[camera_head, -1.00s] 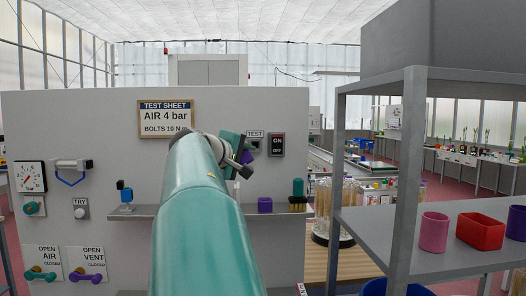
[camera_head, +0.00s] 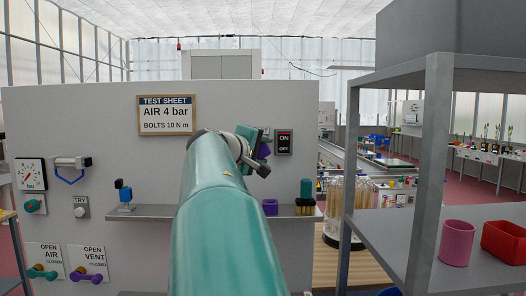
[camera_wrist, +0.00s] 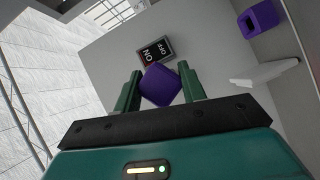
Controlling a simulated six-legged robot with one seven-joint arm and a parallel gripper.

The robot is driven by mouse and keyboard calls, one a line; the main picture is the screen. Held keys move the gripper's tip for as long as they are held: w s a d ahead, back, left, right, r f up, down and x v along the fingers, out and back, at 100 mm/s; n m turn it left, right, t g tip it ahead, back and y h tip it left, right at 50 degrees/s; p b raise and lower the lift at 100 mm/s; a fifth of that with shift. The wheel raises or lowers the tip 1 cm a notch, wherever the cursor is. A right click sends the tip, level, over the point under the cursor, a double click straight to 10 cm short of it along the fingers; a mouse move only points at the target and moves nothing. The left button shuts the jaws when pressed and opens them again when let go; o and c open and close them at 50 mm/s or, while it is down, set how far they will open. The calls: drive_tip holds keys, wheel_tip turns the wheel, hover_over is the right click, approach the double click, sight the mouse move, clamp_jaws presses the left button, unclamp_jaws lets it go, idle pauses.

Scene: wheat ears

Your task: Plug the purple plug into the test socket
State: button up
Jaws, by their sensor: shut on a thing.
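My gripper (camera_wrist: 160,92) is shut on the purple plug (camera_wrist: 160,85), which sits between its two green fingers in the wrist view. In the head view the gripper (camera_head: 258,150) is in front of the grey panel, just left of and below the ON/OFF switch (camera_head: 284,142). Only a small part of the purple plug (camera_head: 264,151) shows there. The TEST label (camera_head: 266,130) is mostly covered by the gripper. The test socket cannot be made out in either view. Whether the plug touches the panel cannot be told.
The ON/OFF switch (camera_wrist: 155,52) is close beyond the plug in the wrist view. A shelf (camera_head: 160,213) below carries a purple holder (camera_head: 270,207) and a brush (camera_head: 306,197). A grey rack (camera_head: 437,160) stands at the right with a pink cup (camera_head: 457,242).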

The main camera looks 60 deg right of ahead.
drive_tip(key=shift+w+d, duration=0.45)
drive_tip(key=shift+d, duration=0.35)
drive_tip(key=shift+w+d, duration=0.45)
drive_tip(key=shift+d, duration=0.4)
drive_tip(key=shift+w+d, duration=0.45)
drive_tip(key=shift+d, duration=0.35)
drive_tip(key=shift+d, duration=0.15)
drive_tip(key=shift+w+d, duration=0.2)
drive_tip(key=shift+d, duration=0.1)
drive_tip(key=shift+d, duration=0.1)
drive_tip(key=shift+w+d, duration=0.2)
drive_tip(key=shift+d, duration=0.1)
drive_tip(key=shift+w+d, duration=0.3)
drive_tip(key=shift+d, duration=0.3)
drive_tip(key=shift+w+d, duration=0.15)
drive_tip(key=shift+d, duration=0.15)
drive_tip(key=shift+d, duration=0.1)
drive_tip(key=o, duration=1.1)
